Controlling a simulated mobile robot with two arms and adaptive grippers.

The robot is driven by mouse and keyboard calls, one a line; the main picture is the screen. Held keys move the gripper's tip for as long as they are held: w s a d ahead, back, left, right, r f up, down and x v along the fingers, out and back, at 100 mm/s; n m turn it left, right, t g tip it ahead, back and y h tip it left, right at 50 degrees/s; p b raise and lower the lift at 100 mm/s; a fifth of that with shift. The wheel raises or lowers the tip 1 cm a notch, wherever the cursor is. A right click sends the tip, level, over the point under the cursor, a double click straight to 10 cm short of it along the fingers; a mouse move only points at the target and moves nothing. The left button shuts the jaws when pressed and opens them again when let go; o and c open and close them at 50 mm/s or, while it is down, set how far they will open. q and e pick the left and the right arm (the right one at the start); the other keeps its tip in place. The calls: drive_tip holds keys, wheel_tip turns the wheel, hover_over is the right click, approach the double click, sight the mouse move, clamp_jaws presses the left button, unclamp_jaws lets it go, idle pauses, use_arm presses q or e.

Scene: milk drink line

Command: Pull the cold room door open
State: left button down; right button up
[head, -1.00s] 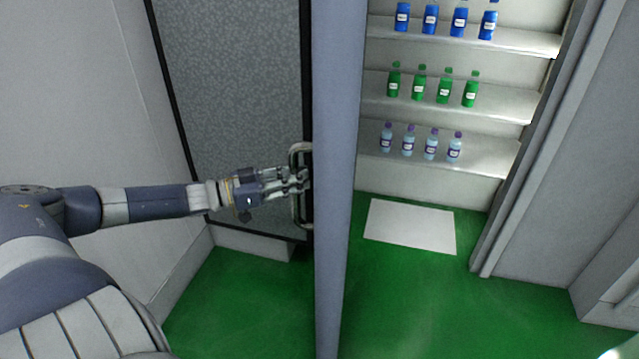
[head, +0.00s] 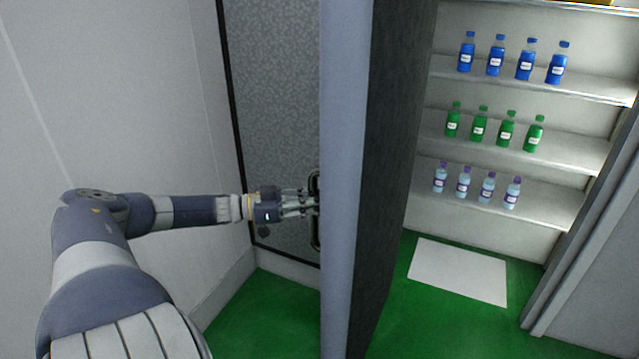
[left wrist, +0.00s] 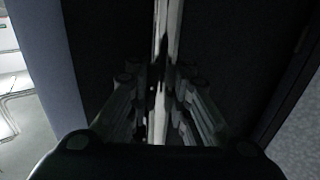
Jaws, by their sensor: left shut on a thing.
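The cold room door stands open in the head view, with its grey speckled face (head: 275,110) on the left, a pale blue-grey edge (head: 343,180) towards me and a dark side (head: 395,130) on the right. Its handle (head: 314,185) is an upright bar, partly hidden behind my gripper and the door edge. My left gripper (head: 305,203) is at the handle, shut on it. In the left wrist view the bright handle bar (left wrist: 160,70) runs upright between the fingers (left wrist: 155,105). My right gripper is not in view.
Beyond the door, shelves (head: 470,75) hold rows of blue bottles (head: 496,55), green bottles (head: 479,124) and clear bottles with purple caps (head: 464,182). A white mat (head: 458,270) lies on the green floor (head: 270,315). A grey wall (head: 100,110) is on the left.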

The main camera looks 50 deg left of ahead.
use_arm(q)
drive_tip(key=shift+s+d+f, duration=0.2)
drive_tip(key=shift+f, duration=0.25)
drive_tip(key=c, duration=1.7)
unclamp_jaws()
drive_tip(key=shift+o, duration=1.3)
drive_tip(key=shift+s+a+r, duration=0.1)
drive_tip(key=shift+s+r, duration=0.05)
drive_tip(key=shift+s, duration=0.1)
drive_tip(key=shift+r, duration=0.25)
drive_tip(key=shift+a+f, duration=0.1)
drive_tip(key=shift+a, duration=0.05)
drive_tip(key=v, duration=1.2)
drive_tip(key=shift+s, duration=0.15)
